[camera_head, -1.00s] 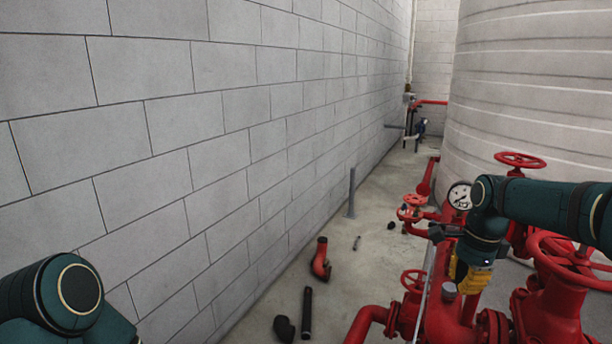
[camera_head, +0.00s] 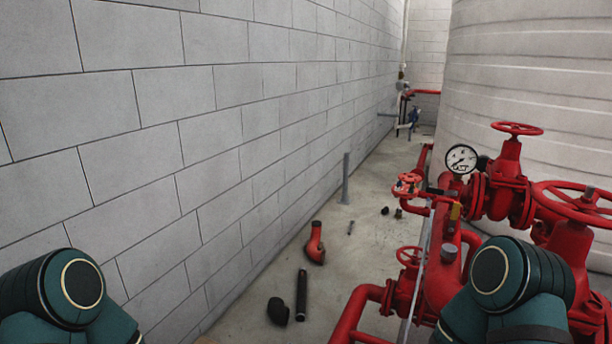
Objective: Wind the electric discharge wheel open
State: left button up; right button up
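Several red valve handwheels show in the head view, and I cannot tell which is the electric discharge wheel. A large handwheel (camera_head: 577,203) is at the right edge. Another handwheel (camera_head: 517,128) sits on top of a red valve near the tank. A small handwheel (camera_head: 408,184) is left of the pressure gauge (camera_head: 461,159), and another small one (camera_head: 409,256) is low on the pipework. My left arm shows at the lower left and my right arm at the lower right, in front of the pipes. Neither gripper is visible.
A block wall (camera_head: 200,130) runs along the left. A large pale tank (camera_head: 540,70) stands behind the valves. Loose on the floor lie a red elbow (camera_head: 315,246), a dark pipe (camera_head: 301,294) and a black fitting (camera_head: 278,311). A grey post (camera_head: 346,180) stands near the wall.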

aim_at(583, 210)
jog(key=k+l, duration=0.15)
jog(key=l, duration=0.15)
jog(key=k+l, duration=0.15)
jog(key=l, duration=0.2)
jog(key=k+l, duration=0.2)
jog(key=k+l+z, duration=0.1)
jog(key=l, duration=0.3)
jog(key=k+l, duration=0.2)
jog(key=l, duration=0.15)
jog(key=i+j, duration=0.35)
